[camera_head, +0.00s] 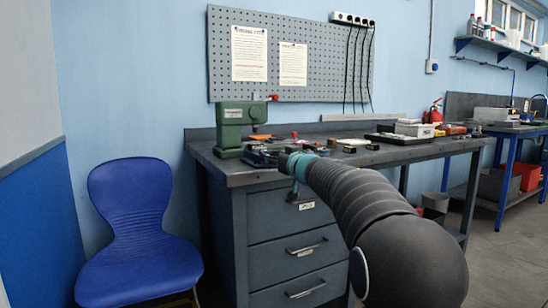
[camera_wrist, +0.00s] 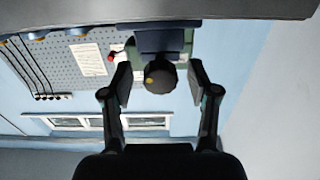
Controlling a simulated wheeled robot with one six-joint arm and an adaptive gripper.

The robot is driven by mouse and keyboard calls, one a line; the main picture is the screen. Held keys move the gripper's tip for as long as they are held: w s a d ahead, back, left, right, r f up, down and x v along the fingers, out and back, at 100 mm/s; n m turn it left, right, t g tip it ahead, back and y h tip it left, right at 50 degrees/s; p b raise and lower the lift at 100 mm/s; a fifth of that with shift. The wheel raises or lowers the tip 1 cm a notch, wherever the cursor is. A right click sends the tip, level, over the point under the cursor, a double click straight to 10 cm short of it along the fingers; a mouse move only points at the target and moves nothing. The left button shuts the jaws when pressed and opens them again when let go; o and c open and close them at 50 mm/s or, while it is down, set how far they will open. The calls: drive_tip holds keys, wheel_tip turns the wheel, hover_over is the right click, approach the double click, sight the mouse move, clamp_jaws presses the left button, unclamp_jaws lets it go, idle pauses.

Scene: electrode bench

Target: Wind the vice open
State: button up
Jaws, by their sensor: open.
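The vice (camera_head: 258,158) is a low blue body at the left front of the grey workbench, partly hidden by my arm in the head view. In the wrist view, which looks upside down, the blue-grey vice (camera_wrist: 160,38) hangs from the bench edge, with a dark round end (camera_wrist: 160,76) bearing a yellow dot facing me. My gripper (camera_wrist: 158,84) is open, one finger on each side of that round end, with gaps showing on both sides. Whether its handle bar shows, I cannot tell.
A green press (camera_head: 230,125) with a red-tipped lever stands behind the vice. Small parts and a dark tray (camera_head: 385,138) lie on the bench (camera_head: 350,157) to the right. A blue chair (camera_head: 130,215) stands left of the bench drawers.

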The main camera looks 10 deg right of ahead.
drive_tip(key=shift+w+a, duration=0.2)
drive_tip(key=shift+w, duration=0.3)
clamp_jaws()
